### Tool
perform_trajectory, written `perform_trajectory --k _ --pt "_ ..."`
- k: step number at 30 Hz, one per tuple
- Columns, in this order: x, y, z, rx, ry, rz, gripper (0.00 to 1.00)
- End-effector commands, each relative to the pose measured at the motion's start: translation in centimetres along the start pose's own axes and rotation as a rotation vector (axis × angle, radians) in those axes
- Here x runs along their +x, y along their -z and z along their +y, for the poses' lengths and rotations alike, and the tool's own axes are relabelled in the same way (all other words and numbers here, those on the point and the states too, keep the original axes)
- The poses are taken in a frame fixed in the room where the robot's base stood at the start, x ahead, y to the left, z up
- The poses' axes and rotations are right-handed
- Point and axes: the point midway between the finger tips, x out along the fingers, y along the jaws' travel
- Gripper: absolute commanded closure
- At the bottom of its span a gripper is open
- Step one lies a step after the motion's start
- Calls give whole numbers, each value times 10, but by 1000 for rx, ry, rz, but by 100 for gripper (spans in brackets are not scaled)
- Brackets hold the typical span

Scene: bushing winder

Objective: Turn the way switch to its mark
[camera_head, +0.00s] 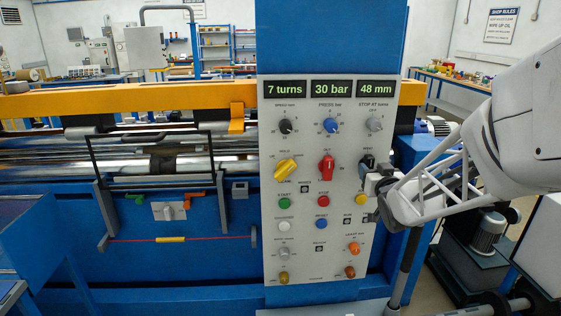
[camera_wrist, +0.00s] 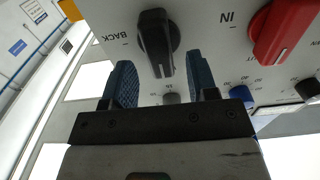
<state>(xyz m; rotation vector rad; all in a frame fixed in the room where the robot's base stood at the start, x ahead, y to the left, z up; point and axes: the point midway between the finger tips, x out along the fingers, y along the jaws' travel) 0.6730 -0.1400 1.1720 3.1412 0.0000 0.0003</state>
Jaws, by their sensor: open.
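The way switch is a black knob (camera_wrist: 156,38) with a pale pointer line, beside the word BACK in the wrist view. In the head view the black switch (camera_head: 367,161) is at the right of the panel, partly hidden by my gripper. My gripper (camera_wrist: 161,80) is open, with its two blue ribbed fingertips on either side of the knob's lower end. Gaps show between the fingers and the knob in the wrist view; contact cannot be told. In the head view my gripper (camera_head: 376,181) is at the panel's right edge.
A red switch (camera_wrist: 285,30) sits close beside the black one; it also shows in the head view (camera_head: 326,168). The grey panel (camera_head: 303,225) carries several other knobs and buttons, including a yellow button (camera_head: 361,199) just below my gripper. Displays read 7 turns, 30 bar, 48 mm.

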Motion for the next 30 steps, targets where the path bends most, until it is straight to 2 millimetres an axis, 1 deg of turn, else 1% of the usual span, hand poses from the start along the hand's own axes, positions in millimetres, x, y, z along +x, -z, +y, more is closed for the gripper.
perform_trajectory --k 3,9,14,22,30 --pt "11 0 0 1 1 -1 47" --pt "23 -1 0 1 0 -1 47" --pt "26 0 0 1 0 -1 47" --pt "26 0 0 1 0 0 47" --pt "26 0 0 1 0 0 88"
